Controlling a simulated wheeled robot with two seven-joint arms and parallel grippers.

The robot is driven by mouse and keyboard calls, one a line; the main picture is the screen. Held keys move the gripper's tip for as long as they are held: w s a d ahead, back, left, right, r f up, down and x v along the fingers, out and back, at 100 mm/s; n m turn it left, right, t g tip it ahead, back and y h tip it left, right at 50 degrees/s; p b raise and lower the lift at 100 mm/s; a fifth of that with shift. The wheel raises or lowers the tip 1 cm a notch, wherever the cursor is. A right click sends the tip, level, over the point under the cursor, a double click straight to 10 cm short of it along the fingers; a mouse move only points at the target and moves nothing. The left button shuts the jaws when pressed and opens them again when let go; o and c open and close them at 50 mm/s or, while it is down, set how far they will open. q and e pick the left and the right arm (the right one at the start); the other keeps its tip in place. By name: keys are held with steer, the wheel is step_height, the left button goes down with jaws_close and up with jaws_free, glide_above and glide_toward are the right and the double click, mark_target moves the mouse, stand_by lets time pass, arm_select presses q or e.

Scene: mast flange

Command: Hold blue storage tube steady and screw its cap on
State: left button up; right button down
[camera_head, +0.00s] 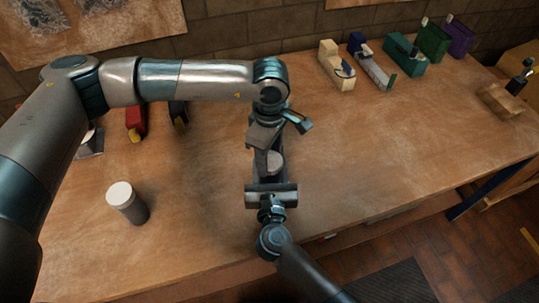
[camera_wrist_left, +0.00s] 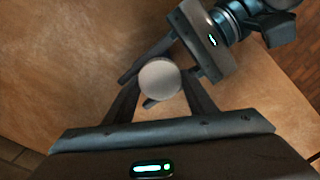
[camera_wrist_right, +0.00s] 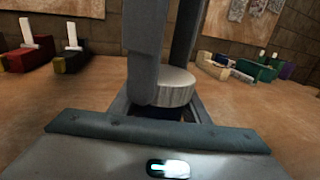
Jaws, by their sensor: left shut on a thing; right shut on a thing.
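A pale grey round cap (camera_head: 273,160) is at the middle of the bench, on top of a dark tube (camera_wrist_right: 165,113) whose body is mostly hidden and whose colour I cannot make out. My left gripper (camera_head: 264,157) reaches down from above and is shut on the cap, which also shows between its fingers in the left wrist view (camera_wrist_left: 160,79). My right gripper (camera_head: 271,178) comes in level from the front and is shut on the tube's body, below the cap. The cap looks level in the right wrist view (camera_wrist_right: 172,85). I cannot see the thread between them.
A dark grey tube with a white cap (camera_head: 126,202) stands at the left front. A red block-like holder (camera_head: 136,121) sits behind it, partly near my left arm. Several coloured holders (camera_head: 405,55) line the back right.

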arm_select(q)
steer(key=o, duration=1.2)
steer(key=shift+r, duration=0.1)
steer(key=shift+r, duration=2.15)
steer(key=shift+n, duration=0.3)
steer(key=shift+c, duration=0.5)
steer(key=shift+d+r+n, duration=0.1)
steer(key=shift+r+n, duration=0.25)
steer(key=shift+n, duration=0.85)
steer(key=n, duration=0.2)
steer(key=r+n, duration=0.1)
steer(key=n, duration=0.3)
steer(key=r+n, duration=0.1)
steer(key=n, duration=0.4)
steer(key=shift+r, duration=0.4)
